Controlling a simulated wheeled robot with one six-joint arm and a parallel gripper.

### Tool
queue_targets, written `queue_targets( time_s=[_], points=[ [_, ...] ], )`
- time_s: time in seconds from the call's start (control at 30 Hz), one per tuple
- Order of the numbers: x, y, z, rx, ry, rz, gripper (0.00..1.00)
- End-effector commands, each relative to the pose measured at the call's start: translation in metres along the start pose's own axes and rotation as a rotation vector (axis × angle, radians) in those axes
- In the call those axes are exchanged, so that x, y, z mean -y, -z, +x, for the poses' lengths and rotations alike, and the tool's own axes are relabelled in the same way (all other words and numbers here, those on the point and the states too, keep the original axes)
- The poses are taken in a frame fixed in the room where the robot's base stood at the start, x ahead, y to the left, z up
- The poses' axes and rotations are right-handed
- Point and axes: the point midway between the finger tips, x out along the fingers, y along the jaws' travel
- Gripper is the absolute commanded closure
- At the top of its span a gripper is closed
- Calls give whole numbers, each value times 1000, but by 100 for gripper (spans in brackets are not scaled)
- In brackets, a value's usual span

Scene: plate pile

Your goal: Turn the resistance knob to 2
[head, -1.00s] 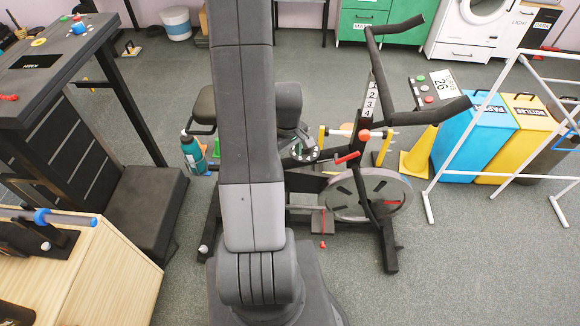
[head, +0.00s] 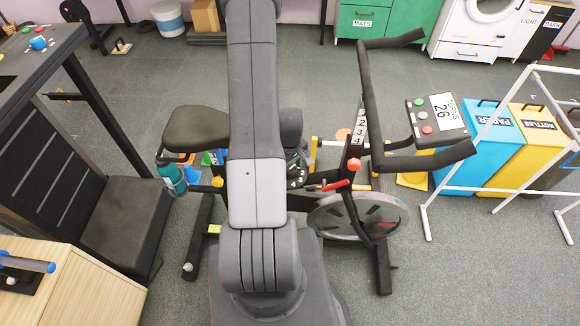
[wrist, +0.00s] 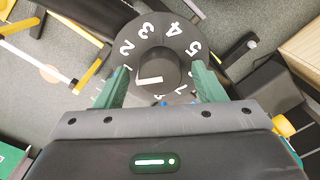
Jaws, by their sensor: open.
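The black round knob (wrist: 155,68) sits on a numbered dial (wrist: 160,28) in the wrist view. Its white pointer mark lies toward the left, below the 2; the dial beyond it there is hidden by a finger. My gripper (wrist: 160,66) is open, with one green finger on each side of the knob. I cannot tell whether the fingers touch it. In the head view, the dial (head: 297,172) shows on the exercise bike (head: 372,90), just right of my arm.
The bike's seat (head: 197,125), a teal bottle (head: 172,175) and the flywheel (head: 355,215) surround the dial area. A button console (head: 437,118) stands by the handlebars. A white rail frame (head: 500,130) and blue and yellow bins (head: 530,150) stand right. Floor at the front right is clear.

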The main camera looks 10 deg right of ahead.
Motion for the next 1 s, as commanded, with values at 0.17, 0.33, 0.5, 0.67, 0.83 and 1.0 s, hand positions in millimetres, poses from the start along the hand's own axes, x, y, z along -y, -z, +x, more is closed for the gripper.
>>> queue_targets(
  time_s=[0.17,0.33,0.5,0.67,0.83,1.0],
  points=[
    [0,0,0,0,0,0,37],
    [0,0,0,0,0,0,55],
    [0,0,0,0,0,0,82],
    [0,0,1,0,0,9,82],
    [0,0,2,-1,0,56,81],
    [0,0,3,-2,-1,157,81]
  ],
)
